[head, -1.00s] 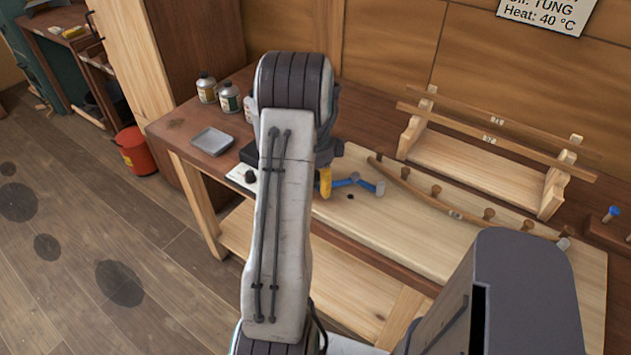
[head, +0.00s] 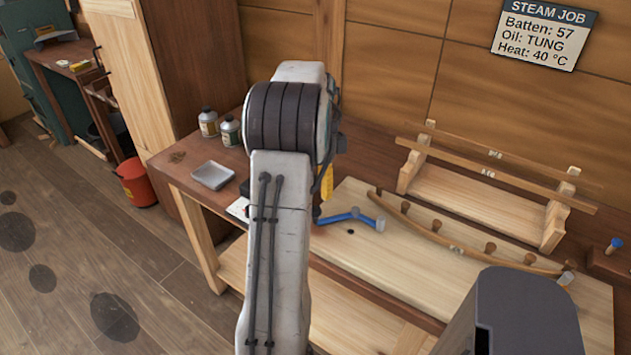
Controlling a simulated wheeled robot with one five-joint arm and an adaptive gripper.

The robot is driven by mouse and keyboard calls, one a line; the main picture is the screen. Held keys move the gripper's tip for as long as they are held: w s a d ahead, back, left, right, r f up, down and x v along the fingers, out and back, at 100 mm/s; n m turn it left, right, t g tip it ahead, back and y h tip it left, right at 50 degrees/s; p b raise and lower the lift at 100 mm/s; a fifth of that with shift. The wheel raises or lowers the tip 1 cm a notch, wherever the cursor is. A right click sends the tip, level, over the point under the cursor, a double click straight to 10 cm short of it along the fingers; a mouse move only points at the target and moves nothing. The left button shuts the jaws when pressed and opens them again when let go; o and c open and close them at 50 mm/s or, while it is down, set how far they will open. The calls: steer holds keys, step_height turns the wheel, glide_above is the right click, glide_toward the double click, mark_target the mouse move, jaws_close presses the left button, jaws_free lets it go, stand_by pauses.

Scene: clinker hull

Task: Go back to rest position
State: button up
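My arm rises through the middle of the head view, its pale link and dark ribbed joint in front of the workbench. My gripper is mostly hidden behind that joint; only a yellow part (head: 326,183) shows at its right side, above the bench. I cannot see its fingertips or whether it holds anything. A blue-handled tool (head: 349,215) lies on the pale board (head: 370,246) just right of the arm.
A curved batten (head: 425,228) lies against several pegs on the board. A wooden rack (head: 470,190) holds battens behind it. Two bottles (head: 230,132) and a grey tray (head: 212,175) stand left of the arm. A red bucket (head: 136,182) is on the floor, which is clear at left.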

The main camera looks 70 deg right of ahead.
steer(key=shift+r, duration=0.45)
stand_by(0.6)
